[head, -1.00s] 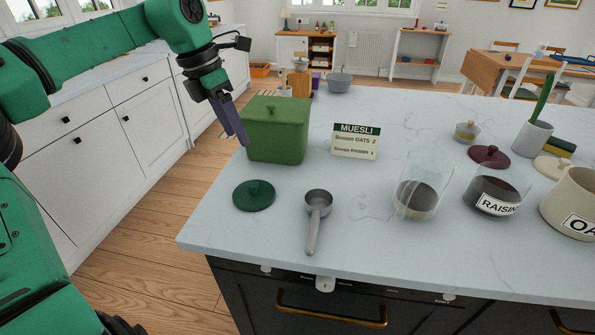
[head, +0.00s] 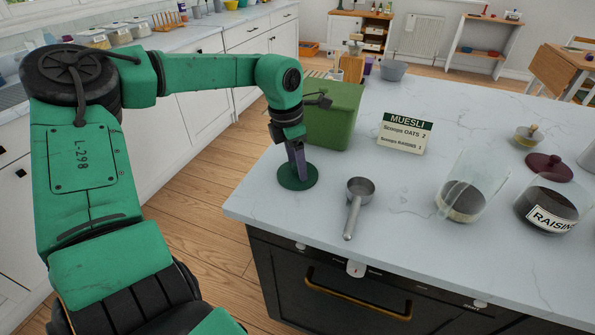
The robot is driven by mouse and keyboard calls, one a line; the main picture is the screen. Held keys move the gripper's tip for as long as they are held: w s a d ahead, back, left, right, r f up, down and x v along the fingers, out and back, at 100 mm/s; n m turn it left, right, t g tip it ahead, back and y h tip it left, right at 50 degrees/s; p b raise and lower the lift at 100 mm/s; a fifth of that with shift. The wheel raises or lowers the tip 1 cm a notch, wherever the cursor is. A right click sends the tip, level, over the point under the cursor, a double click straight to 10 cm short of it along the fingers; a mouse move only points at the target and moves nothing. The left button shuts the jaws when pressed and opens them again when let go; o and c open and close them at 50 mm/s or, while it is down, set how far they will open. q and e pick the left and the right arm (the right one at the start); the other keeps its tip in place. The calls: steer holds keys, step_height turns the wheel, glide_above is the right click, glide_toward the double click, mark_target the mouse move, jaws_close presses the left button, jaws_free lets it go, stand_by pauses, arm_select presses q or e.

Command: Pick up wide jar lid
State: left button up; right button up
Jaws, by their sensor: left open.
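A dark green round lid (head: 309,183) lies flat on the pale counter, left of the metal scoop. My left gripper (head: 298,172) points down right over this lid, its fingers at the lid's middle. The gripper is open; its fingers and wrist hide the lid's knob, so I cannot tell whether they touch it. A maroon lid (head: 549,168) lies at the right behind the raisin jar (head: 547,205). My right gripper is not in view.
A green canister (head: 333,117) stands close behind my left gripper. A metal scoop (head: 354,200), a muesli card (head: 403,134), a glass jar (head: 466,198) and a small pale lid (head: 527,135) are on the counter (head: 400,240). The counter's front left is clear.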

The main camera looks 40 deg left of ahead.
arm_select(q)
jaws_close()
steer(key=shift+r, duration=0.1)
